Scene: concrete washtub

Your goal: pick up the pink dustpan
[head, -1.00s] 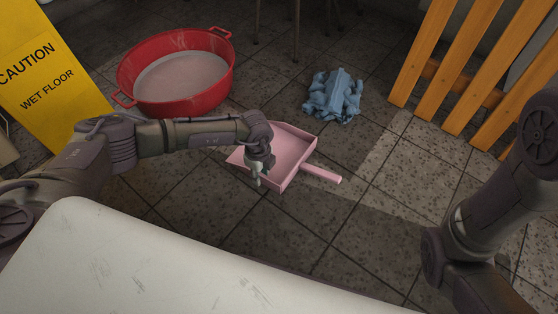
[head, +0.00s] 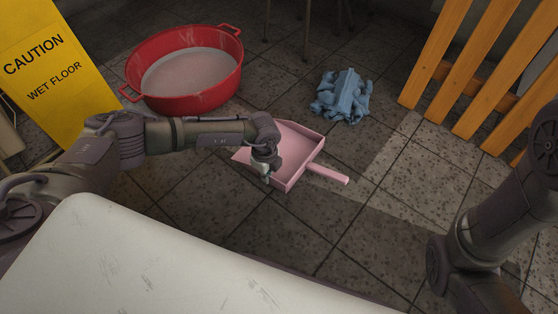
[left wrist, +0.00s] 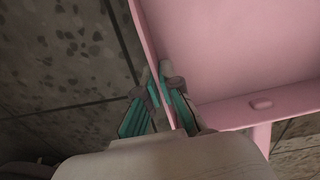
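The pink dustpan (head: 300,150) lies on the tiled floor in the middle of the head view, its handle pointing right. My left gripper (head: 267,178) points down at the dustpan's near left side wall. In the left wrist view the dustpan (left wrist: 240,50) fills the upper right. The two teal-padded fingers of my left gripper (left wrist: 164,92) are on either side of its thin wall, with the tips closed in on it. The dustpan looks flat on the floor. My right arm shows at the right edge of the head view; its gripper is not visible.
A red tub (head: 190,80) of greyish water stands behind my left arm. A yellow wet floor sign (head: 45,70) is at the left. A crumpled blue cloth (head: 342,97) lies beyond the dustpan. An orange slatted wooden piece (head: 470,75) stands at the right. Floor right of the dustpan is clear.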

